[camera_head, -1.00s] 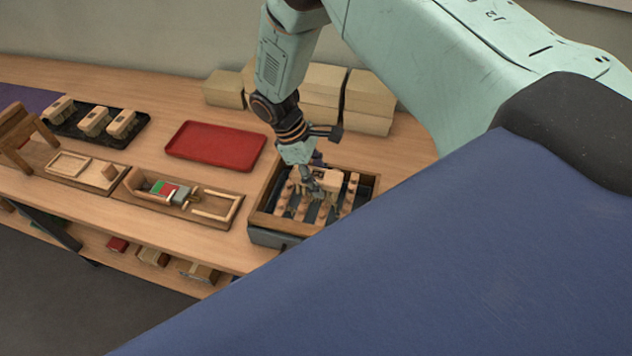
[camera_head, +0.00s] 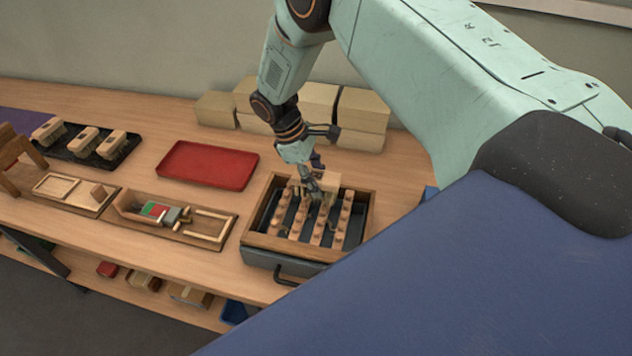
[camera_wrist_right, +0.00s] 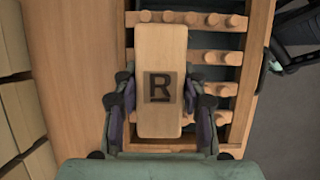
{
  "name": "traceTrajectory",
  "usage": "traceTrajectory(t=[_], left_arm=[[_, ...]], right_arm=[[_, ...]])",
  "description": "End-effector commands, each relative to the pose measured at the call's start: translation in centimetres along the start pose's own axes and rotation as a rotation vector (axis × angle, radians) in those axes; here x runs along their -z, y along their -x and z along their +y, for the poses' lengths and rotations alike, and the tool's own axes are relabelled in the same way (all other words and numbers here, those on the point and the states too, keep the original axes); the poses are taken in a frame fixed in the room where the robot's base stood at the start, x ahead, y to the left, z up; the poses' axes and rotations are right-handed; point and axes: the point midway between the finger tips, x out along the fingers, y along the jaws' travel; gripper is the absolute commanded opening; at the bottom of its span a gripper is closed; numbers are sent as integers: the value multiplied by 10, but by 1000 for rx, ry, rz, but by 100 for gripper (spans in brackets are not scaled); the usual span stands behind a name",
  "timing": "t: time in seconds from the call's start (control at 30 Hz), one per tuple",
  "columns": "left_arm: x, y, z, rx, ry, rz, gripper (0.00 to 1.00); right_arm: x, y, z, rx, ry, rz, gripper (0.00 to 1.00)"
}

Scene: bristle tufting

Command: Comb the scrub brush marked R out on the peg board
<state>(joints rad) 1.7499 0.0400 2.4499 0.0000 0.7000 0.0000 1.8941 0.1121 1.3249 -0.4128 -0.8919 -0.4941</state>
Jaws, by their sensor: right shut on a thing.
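The scrub brush marked R (camera_wrist_right: 161,60) is a pale wooden block with a dark R on top. My right gripper (camera_wrist_right: 160,112) is shut on it, one finger on each long side. In the head view the brush (camera_head: 331,182) and the right gripper (camera_head: 318,190) are over the far part of the peg board (camera_head: 262,238), a wooden-framed tray with rows of pegs. The bristles are hidden under the block, so I cannot tell how deep they sit among the pegs. My left gripper is not in view.
A red tray (camera_head: 207,166) lies empty left of the peg board. A wooden fixture with a red and green pad (camera_head: 154,210) stands nearer left. A black tray (camera_head: 70,152) holds 3 brushes. Cardboard boxes (camera_head: 362,112) stand behind the arm.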

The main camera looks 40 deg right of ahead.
Motion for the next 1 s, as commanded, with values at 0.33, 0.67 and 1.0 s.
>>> traceTrajectory(t=[0.33,0.67,1.0], left_arm=[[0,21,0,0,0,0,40],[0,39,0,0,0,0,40],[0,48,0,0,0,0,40]], right_arm=[[-10,24,0,0,0,0,17],[-18,45,0,0,0,1,17],[-23,56,0,0,0,0,17]])
